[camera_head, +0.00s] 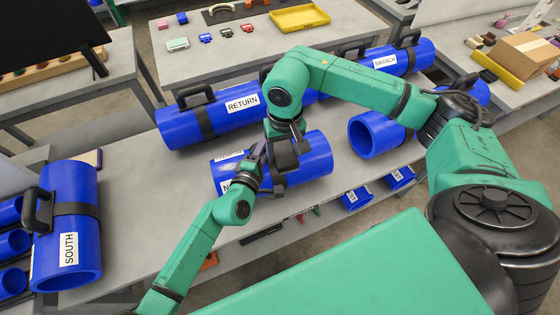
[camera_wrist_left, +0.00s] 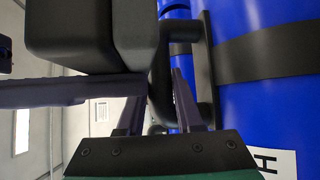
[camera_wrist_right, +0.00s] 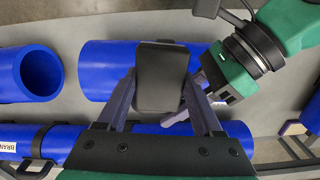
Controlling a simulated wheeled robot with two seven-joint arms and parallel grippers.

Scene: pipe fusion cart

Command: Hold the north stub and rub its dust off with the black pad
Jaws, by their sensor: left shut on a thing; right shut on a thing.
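The north stub (camera_head: 314,160) is a short blue pipe lying on the grey bench in the middle of the head view, its label partly covered. My left gripper (camera_head: 256,166) is shut on its black handle, which shows between the fingers in the left wrist view (camera_wrist_left: 160,85). My right gripper (camera_wrist_right: 160,108) is shut on the black pad (camera_wrist_right: 162,72). The pad is over the stub, close beside my left gripper; I cannot tell whether it touches the surface. In the left wrist view the pad (camera_wrist_left: 75,30) looms close at the upper left. I cannot make out any dust.
The RETURN pipe (camera_head: 180,128) lies behind the stub, the BRANCH pipe (camera_head: 418,55) at the back right. Another blue pipe (camera_head: 366,138) is right of the stub. The SOUTH pipe (camera_head: 75,255) is at left. Bare bench (camera_head: 135,185) lies between SOUTH and the stub.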

